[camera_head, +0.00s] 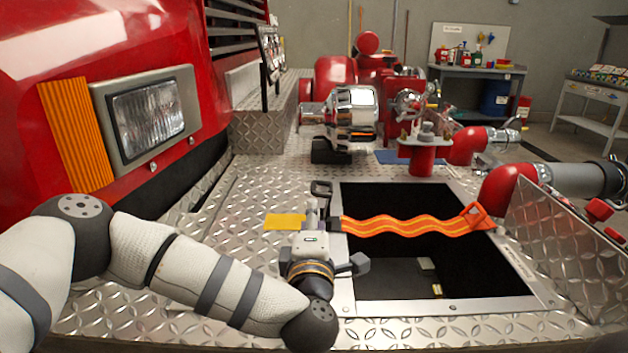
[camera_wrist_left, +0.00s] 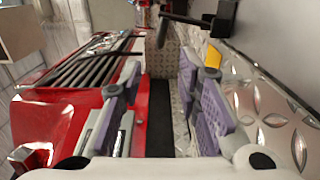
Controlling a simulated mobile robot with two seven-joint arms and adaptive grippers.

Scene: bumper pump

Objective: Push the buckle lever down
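A yellow strap end (camera_head: 285,221) lies left of the buckle. The black buckle lever (camera_head: 321,188) stands raised just beyond my left gripper (camera_head: 312,212), which hides much of the buckle. In the left wrist view, a black lever-like part (camera_wrist_left: 188,20) is at the top and a yellow piece (camera_wrist_left: 212,57) sits beside the right finger. The lilac-padded fingers of my left gripper (camera_wrist_left: 160,75) are apart with nothing between them. My right gripper is not in view.
The rectangular opening (camera_head: 390,270) lies right of my left gripper in the diamond-plate deck (camera_head: 215,250). A chrome-and-red pump (camera_head: 352,115) stands behind. The red truck front (camera_head: 60,60) is at left, red pipe fittings (camera_head: 505,185) at right.

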